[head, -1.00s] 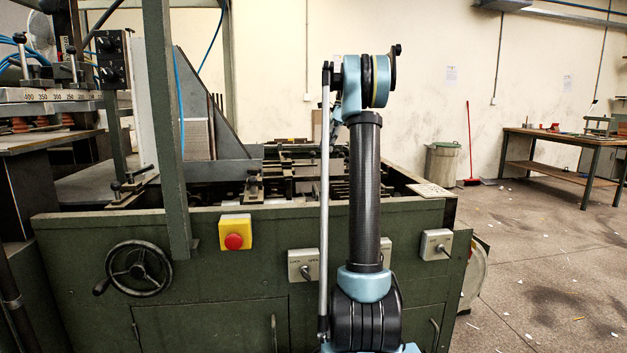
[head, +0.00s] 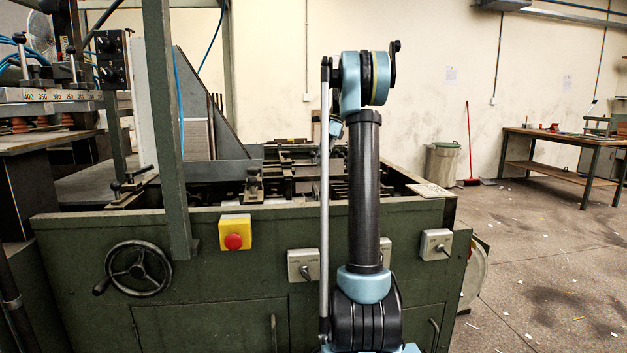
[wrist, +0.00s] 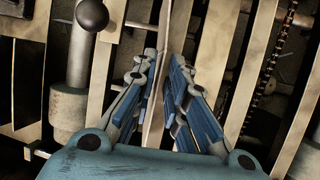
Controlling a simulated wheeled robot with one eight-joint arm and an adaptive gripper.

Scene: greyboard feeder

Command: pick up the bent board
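The bent board shows in the wrist view as a thin pale strip (wrist: 155,100), seen nearly edge-on and slightly curved. It stands between the two fingers of my gripper (wrist: 162,58) and runs up past the fingertips. The fingers are a little apart, with a narrow gap beside the strip, and do not look clamped on it. Contact with the left finger is hard to tell. The board's lower part is hidden between the fingers. In the head view my arm hides the gripper and the board.
Pale metal bars (wrist: 220,55), a rod with a black ball knob (wrist: 91,14) and a chain (wrist: 265,75) lie close around the gripper. The green machine (head: 210,285) has a raised front wall, and an upright post (head: 165,120) stands left of my arm. Open floor lies right.

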